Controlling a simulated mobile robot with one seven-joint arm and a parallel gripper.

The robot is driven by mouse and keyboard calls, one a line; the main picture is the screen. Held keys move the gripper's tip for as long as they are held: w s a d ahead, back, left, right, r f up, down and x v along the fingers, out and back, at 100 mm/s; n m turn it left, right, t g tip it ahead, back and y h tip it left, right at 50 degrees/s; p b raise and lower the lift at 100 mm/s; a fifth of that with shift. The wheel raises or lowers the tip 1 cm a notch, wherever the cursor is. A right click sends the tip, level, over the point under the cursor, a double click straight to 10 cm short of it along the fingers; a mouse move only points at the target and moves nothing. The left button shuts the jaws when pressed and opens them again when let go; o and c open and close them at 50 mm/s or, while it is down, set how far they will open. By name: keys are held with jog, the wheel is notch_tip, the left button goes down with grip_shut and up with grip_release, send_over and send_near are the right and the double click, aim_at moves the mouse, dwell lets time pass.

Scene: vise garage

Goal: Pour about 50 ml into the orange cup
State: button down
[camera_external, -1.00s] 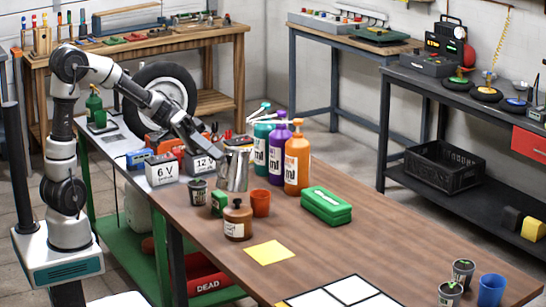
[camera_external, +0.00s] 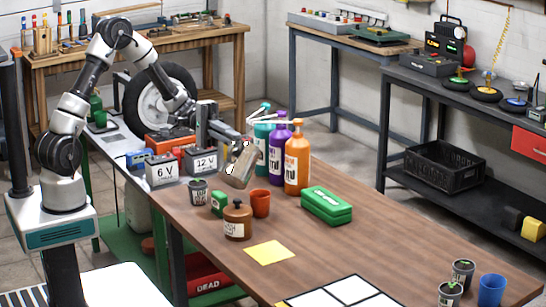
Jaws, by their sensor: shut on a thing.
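The orange cup (camera_external: 261,203) stands upright on the brown table, behind and right of a brown bottle. My gripper (camera_external: 238,143) is shut on a metal jug (camera_external: 241,167) and holds it above the table. The jug is tilted, its lower end toward the left and front. It hangs above and slightly left of the orange cup, apart from it. I cannot see into the jug or the cup, and no stream of liquid shows.
A brown bottle (camera_external: 237,222), a green box (camera_external: 218,203) and a dark cup (camera_external: 198,191) stand near the orange cup. Teal, purple and orange (camera_external: 297,160) pump bottles stand behind it. A green case (camera_external: 326,205) lies right. The table's middle front holds a yellow sheet (camera_external: 269,253).

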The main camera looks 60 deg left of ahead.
aim_at(247, 143)
jog(key=shift+w, duration=0.15)
jog(key=shift+w+a+f+n+h+p, duration=0.2)
jog(key=shift+w+n+p, duration=0.2)
jog(key=shift+n, duration=0.15)
jog(key=shift+w+a+f+n+h+p, duration=0.15)
jog(key=shift+w+n+h+p, duration=0.1)
jog(key=shift+n+p, duration=0.25)
jog(key=shift+w+a+f+n+p, duration=0.2)
jog(key=shift+w+n+p, duration=0.2)
jog(key=shift+n, duration=0.25)
jog(key=shift+w+a+f+n, duration=0.15)
jog(key=shift+w+n, duration=0.1)
jog(key=shift+w, duration=0.1)
jog(key=shift+w+a+f+n, duration=0.1)
jog(key=shift+w+a+n, duration=0.05)
jog(key=shift+w+n, duration=0.15)
jog(key=shift+s+d+h, duration=0.25)
jog(key=shift+d, duration=0.05)
jog(key=shift+w+a+f+n, duration=0.1)
jog(key=shift+w+n, duration=0.1)
jog(key=shift+n, duration=0.05)
dwell(0.7)
jog(key=shift+s+f+n, duration=0.15)
jog(key=shift+n, duration=0.15)
dwell(0.5)
jog(key=shift+w+a+f+n+t, duration=0.15)
jog(key=shift+w+f+n+t, duration=0.1)
jog(key=shift+n+t, duration=0.15)
dwell(0.7)
